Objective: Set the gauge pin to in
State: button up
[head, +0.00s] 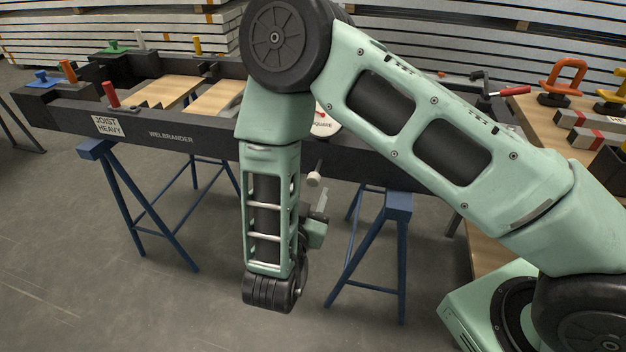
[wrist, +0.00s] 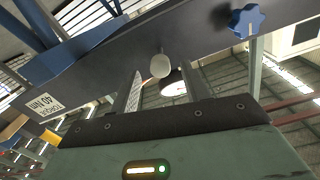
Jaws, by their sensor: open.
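The gauge pin appears to be the pale round-headed pin (head: 314,180) that sticks out of the dark beam's front side, below the dial marked SQUARE (head: 325,124). In the wrist view its round head (wrist: 160,66) shows between my two fingers, against the dark beam. My gripper (head: 321,203) is open, with its fingers pointing up towards the pin from just below in the head view. I cannot tell whether the fingers touch the pin. My arm covers part of the dial and of the beam.
The dark frame (head: 210,143) rests on blue trestles (head: 393,210). A blue star knob (wrist: 246,21) is on the beam to the right in the wrist view. The floor (head: 100,290) at front left is clear.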

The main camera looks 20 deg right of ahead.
aim_at(316, 170)
jog(key=shift+x, duration=2.2)
grip_shut()
jog(key=shift+x, duration=1.45)
grip_release()
jog(key=v, duration=1.7)
jog(key=shift+s+a, duration=0.15)
jog(key=shift+s, duration=0.1)
jog(key=shift+w, duration=0.1)
